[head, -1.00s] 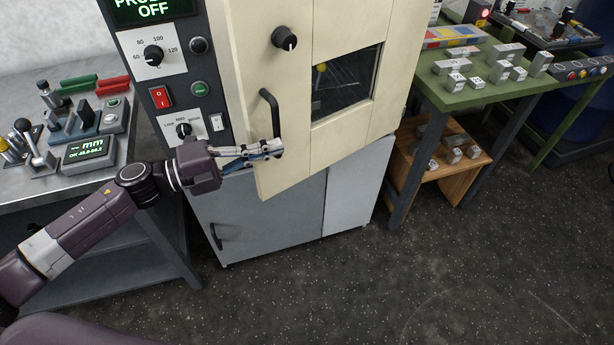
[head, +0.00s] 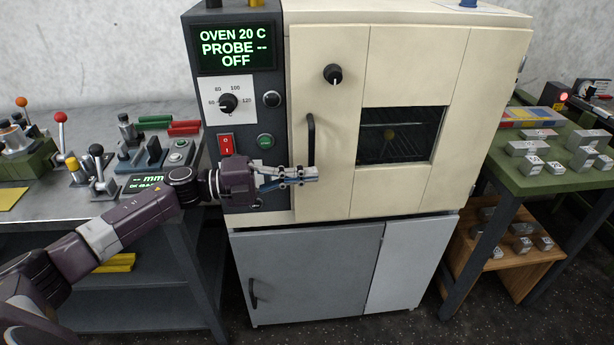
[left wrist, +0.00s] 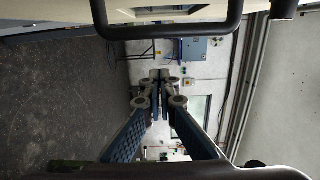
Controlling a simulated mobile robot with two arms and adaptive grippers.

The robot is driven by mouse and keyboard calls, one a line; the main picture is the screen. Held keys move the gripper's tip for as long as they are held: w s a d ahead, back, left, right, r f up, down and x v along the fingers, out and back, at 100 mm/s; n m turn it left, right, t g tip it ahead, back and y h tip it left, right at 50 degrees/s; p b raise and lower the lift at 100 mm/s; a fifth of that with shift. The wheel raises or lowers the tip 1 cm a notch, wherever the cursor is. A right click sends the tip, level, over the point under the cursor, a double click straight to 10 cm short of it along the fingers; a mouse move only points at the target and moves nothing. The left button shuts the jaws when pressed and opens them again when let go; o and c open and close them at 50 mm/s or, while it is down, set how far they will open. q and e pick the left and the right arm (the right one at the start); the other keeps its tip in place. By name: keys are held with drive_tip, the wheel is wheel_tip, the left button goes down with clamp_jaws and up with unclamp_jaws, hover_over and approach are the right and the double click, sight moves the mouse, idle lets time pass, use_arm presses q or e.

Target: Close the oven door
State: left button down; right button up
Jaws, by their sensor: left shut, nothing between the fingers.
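The oven (head: 499,14) is a cream cabinet with a dark control panel on its left. Its cream door (head: 330,115) has a dark window, a round black knob and a black bar handle (head: 311,138). The door looks flush with the oven front, with no clear gap in the head view. In the left wrist view the shut fingertips (left wrist: 160,76) show below the handle bar (left wrist: 175,33). Whether they touch the door is unclear. My right gripper is not in view.
Below the oven is a grey cabinet (head: 310,275). At the left stands a metal bench (head: 75,205) with gauges and levers. At the right a green table (head: 530,180) holds several metal blocks, with a wooden shelf (head: 490,288) of blocks beneath.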

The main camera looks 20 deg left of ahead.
use_arm(q)
drive_tip(key=v, duration=1.2)
drive_tip(key=w+d+f+n+t+y, duration=0.4)
drive_tip(key=f+n+t+y, duration=0.2)
drive_tip(key=f+n, duration=0.35)
drive_tip(key=s+d+f+n+g+y, duration=0.2)
drive_tip(key=s+d+f+n+y, duration=0.15)
drive_tip(key=f+n+y, duration=0.55)
drive_tip(key=s+d+f+n+g, duration=0.2)
drive_tip(key=s+f+n+g, duration=0.1)
drive_tip(key=s, duration=0.5)
drive_tip(key=s+d+f+n+g, duration=0.3)
drive_tip(key=s+g, duration=0.1)
drive_tip(key=s, duration=0.4)
drive_tip(key=s+d+f+n+g, duration=0.2)
drive_tip(key=s+f+n+g, duration=0.1)
drive_tip(key=s, duration=0.6)
wheel_tip(320, 180, down, 27)
drive_tip(key=s+g, duration=0.2)
drive_tip(key=s, duration=0.1)
drive_tip(key=s+a+f+g, duration=0.1)
drive_tip(key=s+a+f, duration=0.1)
drive_tip(key=s+f, duration=1.2)
drive_tip(key=shift+s+a+f+m+p, duration=0.2)
drive_tip(key=shift+s+f+m+p, duration=0.15)
drive_tip(key=shift+s, duration=0.85)
